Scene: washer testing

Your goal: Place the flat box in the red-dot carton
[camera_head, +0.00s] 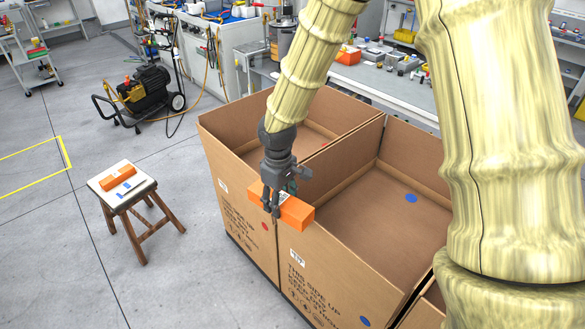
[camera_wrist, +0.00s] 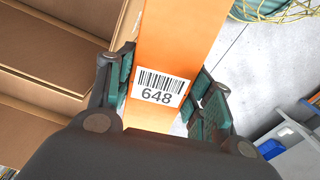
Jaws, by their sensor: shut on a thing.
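My gripper (camera_head: 270,208) is shut on a long orange box (camera_head: 297,213). In the wrist view the box (camera_wrist: 178,30) lies between both finger pads and shows a white barcode label reading 648. The red-dot carton (camera_head: 222,165) is the left of the big brown cartons, with a red dot on its front wall and another inside. In the head view the held box overlaps the carton's near rim, close to the neighbouring carton. I cannot tell its exact height above the rim. The inside of the carton that shows is empty; its near part is hidden.
A blue-dot carton (camera_head: 390,225) adjoins on the right. A wooden stool (camera_head: 128,200) at left holds another orange box (camera_head: 118,178) and a blue mark. A black-and-yellow wheeled machine (camera_head: 145,92) stands behind. Workbenches line the back. Grey floor lies free around the stool.

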